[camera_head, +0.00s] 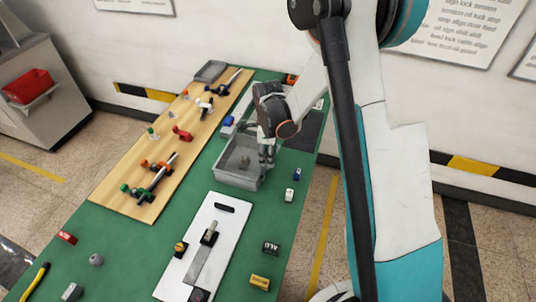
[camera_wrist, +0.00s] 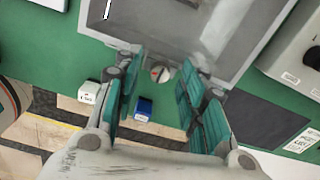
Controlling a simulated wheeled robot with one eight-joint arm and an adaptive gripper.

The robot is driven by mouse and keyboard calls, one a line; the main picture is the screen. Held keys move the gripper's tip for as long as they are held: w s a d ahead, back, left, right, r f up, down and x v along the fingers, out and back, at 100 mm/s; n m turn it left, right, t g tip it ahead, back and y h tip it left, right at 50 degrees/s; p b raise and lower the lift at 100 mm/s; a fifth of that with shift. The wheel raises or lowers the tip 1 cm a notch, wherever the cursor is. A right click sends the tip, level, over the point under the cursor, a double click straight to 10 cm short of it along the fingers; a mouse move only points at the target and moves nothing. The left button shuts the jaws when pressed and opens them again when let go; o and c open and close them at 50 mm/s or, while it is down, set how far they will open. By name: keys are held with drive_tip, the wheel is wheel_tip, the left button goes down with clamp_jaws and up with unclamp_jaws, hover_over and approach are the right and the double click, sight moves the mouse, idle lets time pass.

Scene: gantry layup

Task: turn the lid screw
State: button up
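A small round screw head (camera_wrist: 160,73) with a red mark shows in the wrist view at the near edge of the grey bin (camera_wrist: 222,62). I take it for the lid screw. In the head view the grey bin (camera_head: 235,182) stands on the green table, and my gripper (camera_head: 266,160) points down at its right side. There I cannot make out the screw. In the wrist view my gripper (camera_wrist: 160,84) is open, its teal-padded fingers on either side of the screw. I cannot tell whether they touch it.
A blue block (camera_wrist: 143,107) and a white block (camera_wrist: 88,92) lie beside the bin. A wooden board (camera_head: 150,190) with clamps runs along the left. A white plate (camera_head: 182,264) with a slider is in front. A dark block (camera_head: 271,248) and a yellow one (camera_head: 260,282) lie right of it.

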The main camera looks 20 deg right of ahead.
drive_tip(key=shift+c, duration=0.5)
clamp_jaws()
